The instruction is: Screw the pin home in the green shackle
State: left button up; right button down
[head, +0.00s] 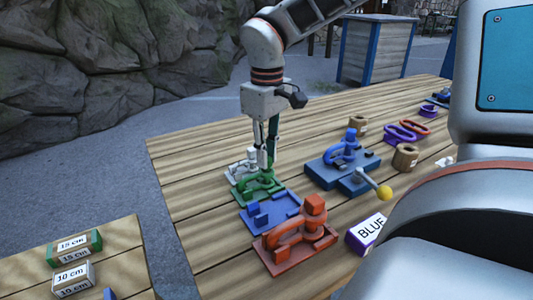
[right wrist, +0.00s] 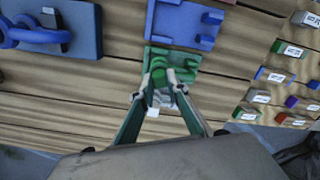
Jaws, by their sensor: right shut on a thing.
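The green shackle (head: 262,185) stands on its green base in the head view, in a row of similar coloured fixtures. My right gripper (head: 267,163) comes down on it from above and is shut at its top, where the pin is. In the right wrist view the right fingertips (right wrist: 163,88) close around a green part by the shackle, on the green base (right wrist: 186,65). The fingers cover most of the pin, so I cannot tell how deep it sits. My left gripper is not in view.
A grey-white fixture (head: 241,170) stands just behind the green one. A blue base (head: 270,212) and a red shackle fixture (head: 297,240) lie in front. A blue fixture (head: 340,155) with a yellow-knobbed lever (head: 384,193) is to the right. Labelled blocks (head: 73,278) lie on the left table.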

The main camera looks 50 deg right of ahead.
jog(key=c, duration=2)
grip_release()
jog(key=shift+c, duration=0.2)
jog(key=shift+r+p, duration=0.3)
jog(key=shift+r, duration=2)
